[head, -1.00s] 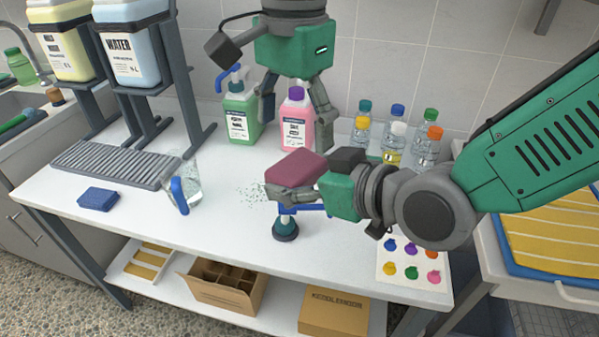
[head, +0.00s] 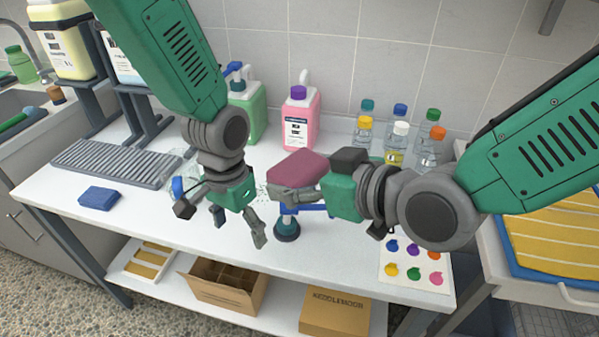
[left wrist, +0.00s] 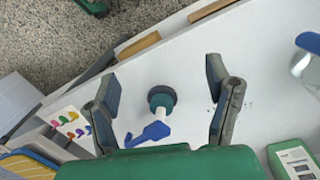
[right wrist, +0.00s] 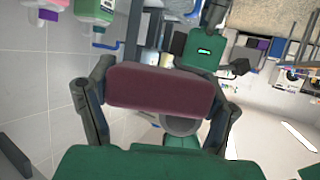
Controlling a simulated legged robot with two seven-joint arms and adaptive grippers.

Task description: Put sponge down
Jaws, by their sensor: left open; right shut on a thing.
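The dark red sponge (head: 298,168) is held by my right gripper (head: 290,190), above the white table (head: 330,240). In the right wrist view the sponge (right wrist: 160,90) spans between both fingers. My left gripper (head: 240,228) is open and empty, over the table to the left of the sponge. A blue sponge (head: 98,198) lies on the table at the left.
A glass pitcher with a blue handle (head: 178,186) is partly behind my left arm. Green (head: 246,110) and pink (head: 300,118) bottles and several small bottles (head: 398,135) line the back. Green specks lie mid-table. A colour-dot card (head: 415,265) lies at the right front.

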